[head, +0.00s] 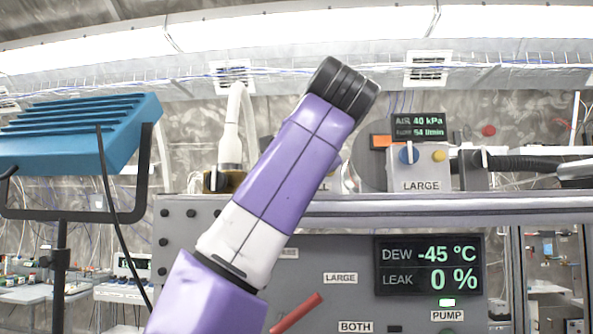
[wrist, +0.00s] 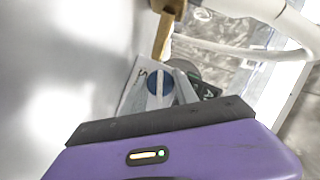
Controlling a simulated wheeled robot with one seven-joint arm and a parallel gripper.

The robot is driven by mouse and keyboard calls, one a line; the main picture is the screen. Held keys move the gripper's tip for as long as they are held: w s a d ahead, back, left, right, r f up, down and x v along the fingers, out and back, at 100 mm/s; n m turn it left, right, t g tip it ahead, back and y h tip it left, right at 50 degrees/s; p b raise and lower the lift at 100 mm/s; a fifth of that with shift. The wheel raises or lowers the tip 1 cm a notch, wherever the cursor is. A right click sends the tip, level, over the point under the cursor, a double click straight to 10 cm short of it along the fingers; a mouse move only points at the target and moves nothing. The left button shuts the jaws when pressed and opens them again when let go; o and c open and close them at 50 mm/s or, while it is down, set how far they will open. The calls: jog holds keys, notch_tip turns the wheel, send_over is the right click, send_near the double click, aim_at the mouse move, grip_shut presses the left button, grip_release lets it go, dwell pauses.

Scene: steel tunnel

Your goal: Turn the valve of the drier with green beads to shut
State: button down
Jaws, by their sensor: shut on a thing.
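In the wrist view my gripper (wrist: 172,94) points at a blue round knob (wrist: 155,82) with a pale bar across it. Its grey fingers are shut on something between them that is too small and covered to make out. In the head view my purple and white arm hides the gripper. A box marked LARGE carries a blue knob (head: 408,155) with an upright white pointer and a yellow button. I cannot tell whether both views show the same knob. No green beads can be made out in either view.
A steel panel with a red lever (head: 297,313) and a DEW and LEAK display (head: 428,266) stands in front. A white hose (head: 231,130) rises from a brass fitting (head: 224,181) left of my arm. A blue lamp (head: 80,135) on a stand is at left.

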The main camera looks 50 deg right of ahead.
dwell(0.4)
jog(key=c, duration=0.9)
grip_release()
jog(key=shift+c, duration=0.2)
jog(key=shift+r, duration=0.1)
